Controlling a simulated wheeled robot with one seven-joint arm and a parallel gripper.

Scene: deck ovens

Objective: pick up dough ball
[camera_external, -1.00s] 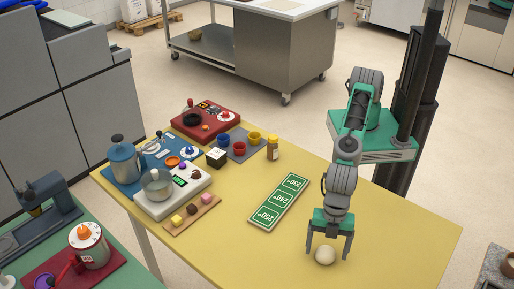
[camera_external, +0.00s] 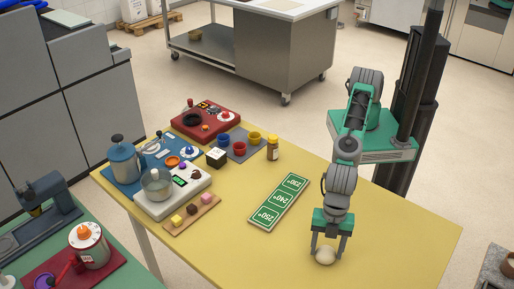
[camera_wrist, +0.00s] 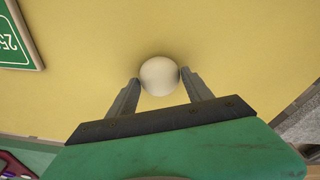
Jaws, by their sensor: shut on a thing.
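The dough ball (camera_external: 326,256) is a smooth, cream-white ball at the front right part of the yellow table. In the wrist view the dough ball (camera_wrist: 159,76) sits between the two fingertips, with one finger touching it on each side. My gripper (camera_external: 327,259) is shut on it from above, and the ball appears to be at table height. The fingers also show in the wrist view (camera_wrist: 160,80). I cannot tell whether the ball is resting on the table or just clear of it.
The green board with temperature panels (camera_external: 279,202) lies to the left of my gripper. The yellow table (camera_external: 400,225) is clear to the right.

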